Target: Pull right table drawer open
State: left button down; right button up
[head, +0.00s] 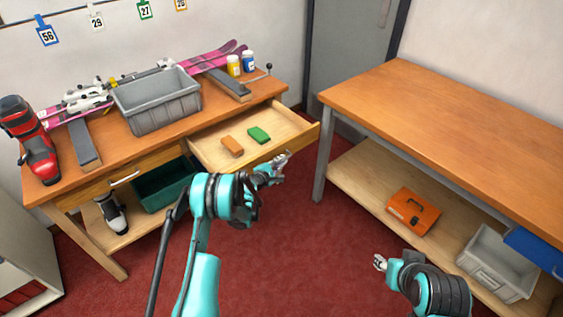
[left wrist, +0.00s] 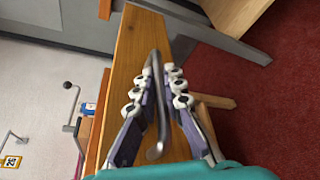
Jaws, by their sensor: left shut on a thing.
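The right table drawer (head: 207,148) stands pulled out from the wooden bench in the head view, its inside showing. An orange block (head: 232,147) and a green block (head: 259,135) lie in it. My left gripper (head: 281,160) is at the drawer's front. In the left wrist view, my left gripper (left wrist: 158,88) is shut on the grey bar handle (left wrist: 155,58) of the wooden drawer front (left wrist: 128,58). My right gripper (head: 380,262) is away from the drawer, low at the right; its finger gap is too small to judge.
A grey crate (head: 158,112), pink skis (head: 205,60) and a red ski boot (head: 36,150) are on the bench. A green bin (head: 160,192) is on its lower shelf. Another wooden table (head: 450,115) stands to the right. Red carpet (head: 300,240) lies clear between them.

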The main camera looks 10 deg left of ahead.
pick_arm(q)
jog(key=c, duration=1.9)
grip_release()
jog(key=v, duration=0.7)
jog(key=shift+s+a+r, duration=0.1)
jog(key=shift+s+a, duration=0.05)
jog(key=shift+s, duration=0.1)
